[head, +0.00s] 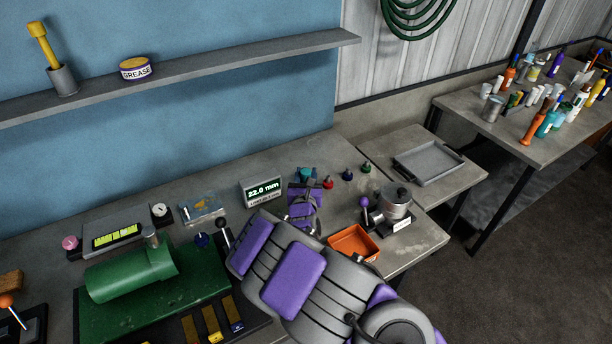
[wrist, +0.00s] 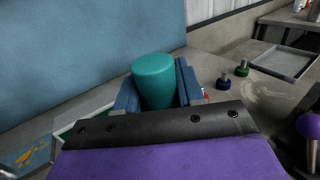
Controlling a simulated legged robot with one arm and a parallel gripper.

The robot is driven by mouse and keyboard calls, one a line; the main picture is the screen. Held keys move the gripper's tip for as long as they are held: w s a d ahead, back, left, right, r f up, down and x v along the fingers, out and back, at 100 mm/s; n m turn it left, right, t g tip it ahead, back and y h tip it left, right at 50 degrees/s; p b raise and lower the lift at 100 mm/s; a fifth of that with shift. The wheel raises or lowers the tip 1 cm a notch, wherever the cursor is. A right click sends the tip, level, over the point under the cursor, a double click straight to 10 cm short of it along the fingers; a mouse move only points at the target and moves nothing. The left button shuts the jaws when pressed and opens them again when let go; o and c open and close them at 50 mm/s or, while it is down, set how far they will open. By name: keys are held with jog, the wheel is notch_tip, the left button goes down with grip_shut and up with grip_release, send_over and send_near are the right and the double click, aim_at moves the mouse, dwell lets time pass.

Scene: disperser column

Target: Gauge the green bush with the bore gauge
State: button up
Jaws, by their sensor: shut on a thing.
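My gripper (head: 304,186) is shut on a teal cylinder (wrist: 154,78), which looks like the handle of the bore gauge. The teal top also shows in the head view (head: 305,173). The cylinder's lower end is hidden behind my gripper, so I cannot tell whether it touches the bench. The green bush (head: 366,168) stands on the bench to the right of my gripper, apart from it, with a darker knob on top. It also shows in the wrist view (wrist: 242,68). A small display (head: 263,190) left of my gripper reads 22.0 mm.
A blue bush (head: 347,174) and a red bush (head: 328,182) stand between my gripper and the green one. An orange tray (head: 354,243) and a metal pot device (head: 397,205) stand nearer on the right. A grey tray (head: 428,164) lies beyond.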

dwell(0.6)
jog(key=shift+r+p, duration=1.95)
jog(key=shift+r, duration=0.55)
jog(key=shift+p, duration=0.45)
jog(key=shift+f, duration=0.2)
jog(key=shift+w+d+f, duration=0.1)
jog(key=shift+d+f, duration=0.1)
jog(key=shift+f, duration=0.8)
jog(key=shift+d+f, duration=0.2)
jog(key=shift+f, duration=0.75)
jog(key=shift+p, duration=0.3)
jog(key=shift+d+f+b, duration=0.1)
jog(key=shift+f+b, duration=0.75)
jog(key=shift+f, duration=1.1)
